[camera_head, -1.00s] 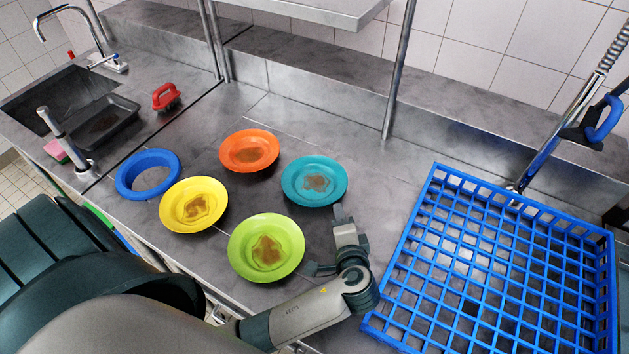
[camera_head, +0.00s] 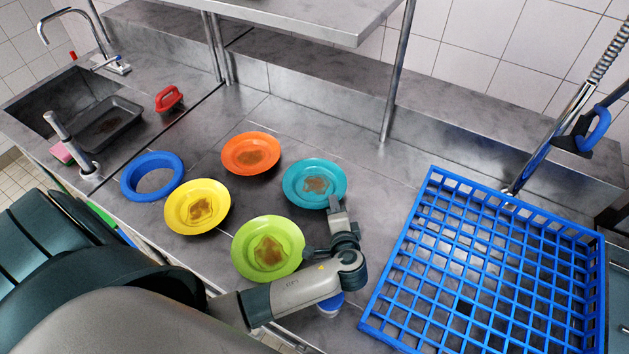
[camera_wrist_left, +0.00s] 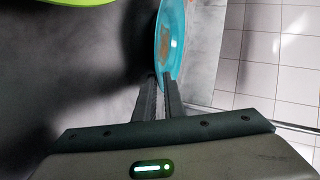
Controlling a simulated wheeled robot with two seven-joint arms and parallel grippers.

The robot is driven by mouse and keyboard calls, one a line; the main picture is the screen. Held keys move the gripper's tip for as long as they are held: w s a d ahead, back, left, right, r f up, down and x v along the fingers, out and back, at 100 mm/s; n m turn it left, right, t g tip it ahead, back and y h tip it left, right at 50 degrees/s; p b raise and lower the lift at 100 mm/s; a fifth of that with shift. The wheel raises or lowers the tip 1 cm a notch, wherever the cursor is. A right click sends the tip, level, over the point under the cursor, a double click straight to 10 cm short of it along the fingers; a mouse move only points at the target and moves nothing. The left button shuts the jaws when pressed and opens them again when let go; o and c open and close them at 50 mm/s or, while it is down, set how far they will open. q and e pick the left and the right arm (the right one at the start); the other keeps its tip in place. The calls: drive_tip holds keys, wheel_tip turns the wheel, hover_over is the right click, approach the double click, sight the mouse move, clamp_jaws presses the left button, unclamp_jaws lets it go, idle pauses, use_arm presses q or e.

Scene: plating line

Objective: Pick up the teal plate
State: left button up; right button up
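The teal plate (camera_head: 297,184) with a brown food stain lies on the steel counter, right of the orange plate. My left gripper (camera_head: 334,203) is at the plate's near right rim. In the left wrist view the two dark fingers (camera_wrist_left: 161,78) are close together, with the rim of the teal plate (camera_wrist_left: 176,50) between their tips. The plate looks flat, with no clear gap from the counter. My right gripper is not in view.
Stained orange (camera_head: 232,152), yellow (camera_head: 178,207) and lime green (camera_head: 242,245) plates lie nearby. A blue ring (camera_head: 129,180) lies to the left. An empty-looking blue rack (camera_head: 400,254) stands at the right. A small blue-and-white item (camera_head: 330,304) shows below my left arm.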

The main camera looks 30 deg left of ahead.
use_arm(q)
drive_tip(key=shift+w+a+f, duration=0.15)
drive_tip(key=shift+w+f, duration=0.05)
drive_tip(key=shift+w, duration=0.05)
idle(0.3)
clamp_jaws()
drive_tip(key=shift+r, duration=0.1)
